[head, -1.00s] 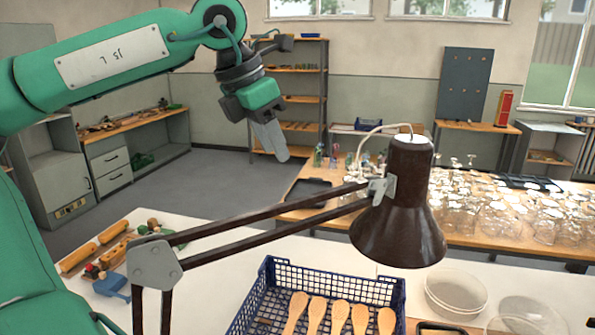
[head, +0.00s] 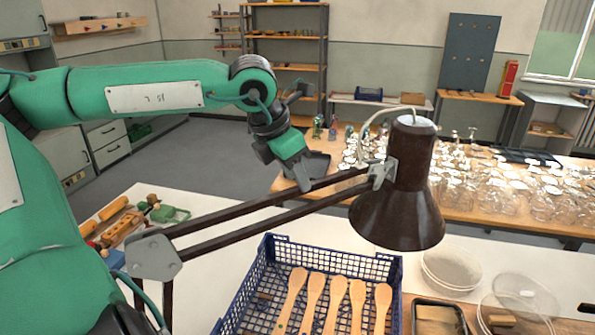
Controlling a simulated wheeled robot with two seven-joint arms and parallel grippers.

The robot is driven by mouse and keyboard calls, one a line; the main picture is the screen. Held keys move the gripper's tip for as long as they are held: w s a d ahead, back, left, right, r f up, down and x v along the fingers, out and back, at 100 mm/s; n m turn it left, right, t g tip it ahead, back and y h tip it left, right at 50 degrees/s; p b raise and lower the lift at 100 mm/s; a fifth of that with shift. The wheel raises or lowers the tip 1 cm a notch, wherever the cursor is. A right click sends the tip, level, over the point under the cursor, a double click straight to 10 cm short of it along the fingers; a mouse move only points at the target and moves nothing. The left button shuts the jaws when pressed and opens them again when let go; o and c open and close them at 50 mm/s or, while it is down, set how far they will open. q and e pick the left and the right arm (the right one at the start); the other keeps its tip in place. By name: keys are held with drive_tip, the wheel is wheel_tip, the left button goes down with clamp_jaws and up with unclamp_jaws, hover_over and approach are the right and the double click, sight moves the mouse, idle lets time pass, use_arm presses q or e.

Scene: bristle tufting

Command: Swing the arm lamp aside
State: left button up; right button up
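The arm lamp has a dark brown shade (head: 397,215) on the right and a two-bar arm (head: 262,208) running left to a grey joint plate (head: 154,257). The shade hangs beyond the blue crate's right part in the picture. My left gripper (head: 303,184) comes in from the upper left, with its fingers pointing down at the upper bar of the lamp arm. The fingertips overlap the bar in the picture; I cannot tell whether they touch it. The fingers look close together, but their gap is not clear.
A blue mesh crate (head: 390,272) with several wooden brush bodies (head: 313,298) stands below the lamp. Clear bowls (head: 450,266) are at the right. Many glasses (head: 490,190) cover the table behind. Wooden rollers (head: 113,211) lie at the left.

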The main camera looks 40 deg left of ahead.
use_arm(q)
drive_tip(key=shift+w+d+f, duration=0.15)
drive_tip(key=shift+w+f, duration=0.05)
drive_tip(key=shift+f, duration=0.4)
drive_tip(key=shift+w+f, duration=0.1)
drive_tip(key=shift+f, duration=0.25)
use_arm(e)
drive_tip(key=shift+s+a+r, duration=0.1)
drive_tip(key=shift+a+r, duration=0.2)
drive_tip(key=shift+a, duration=0.15)
use_arm(q)
drive_tip(key=shift+c, duration=0.5)
use_arm(e)
drive_tip(key=shift+d, duration=0.15)
use_arm(q)
drive_tip(key=shift+r, duration=0.1)
clamp_jaws()
use_arm(e)
drive_tip(key=shift+s+d, duration=0.1)
drive_tip(key=shift+d, duration=0.25)
